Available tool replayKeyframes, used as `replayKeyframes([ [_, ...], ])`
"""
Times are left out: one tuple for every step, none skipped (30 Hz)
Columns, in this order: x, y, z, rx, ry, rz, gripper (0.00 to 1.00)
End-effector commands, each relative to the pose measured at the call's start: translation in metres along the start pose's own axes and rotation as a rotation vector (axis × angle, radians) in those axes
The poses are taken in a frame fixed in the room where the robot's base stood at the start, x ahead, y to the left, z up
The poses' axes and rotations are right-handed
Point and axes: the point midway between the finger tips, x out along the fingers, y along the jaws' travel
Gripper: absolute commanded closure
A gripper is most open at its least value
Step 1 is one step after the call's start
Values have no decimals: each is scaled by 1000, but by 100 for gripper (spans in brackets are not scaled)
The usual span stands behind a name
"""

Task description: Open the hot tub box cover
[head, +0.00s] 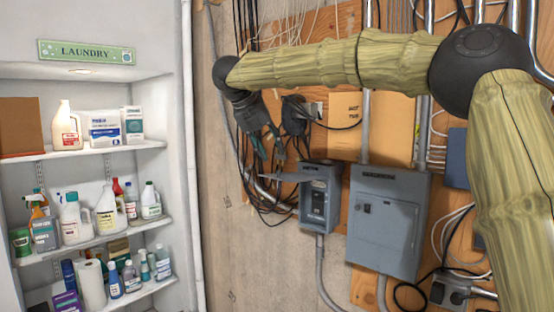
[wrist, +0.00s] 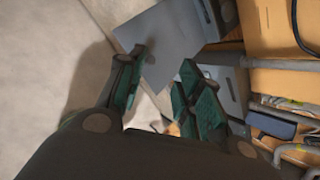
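The small grey hot tub box (head: 318,208) is on the wall in the head view, with its switch interior showing. My gripper (head: 268,146) is above and slightly left of the cover, pointing down. In the wrist view, the cover appears as a flat grey plate (wrist: 165,42) beyond my gripper (wrist: 160,82). The teal-padded fingers are apart, with nothing visibly held. I cannot tell whether a finger touches the cover.
A larger grey electrical panel (head: 388,222) is right of the box, closed. Loose black cables (head: 262,195) hang beside and behind my gripper. Conduits run above and below the boxes. White shelves (head: 95,150) with bottles stand at left. Bare wall (head: 235,250) lies below left.

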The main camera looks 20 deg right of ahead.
Motion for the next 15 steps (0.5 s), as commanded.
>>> replayKeyframes([
  [-9, 0, 0, 1, -1, 0, 65],
  [-14, 0, 0, 1, -1, 0, 65],
  [-20, 0, 0, 1, -1, 0, 65],
  [-24, 0, 0, 1, -1, 1, 65],
  [-28, 1, 0, 1, -1, 1, 65],
  [-33, 1, 0, 1, -1, 1, 65],
  [-36, 1, 0, 1, 0, 0, 65],
  [-38, 0, 0, 1, 0, 0, 65],
  [-41, 0, 0, 2, 0, 0, 65],
  [-43, 0, 0, 2, 0, 0, 65],
  [-44, 0, 0, 2, 0, 0, 65],
  [-46, 0, 1, 2, 0, 1, 65],
  [-46, 0, 0, 2, 0, 1, 65],
  [-47, 0, 0, 2, 0, 1, 65],
  [-47, 0, 0, 2, 1, 1, 65],
])
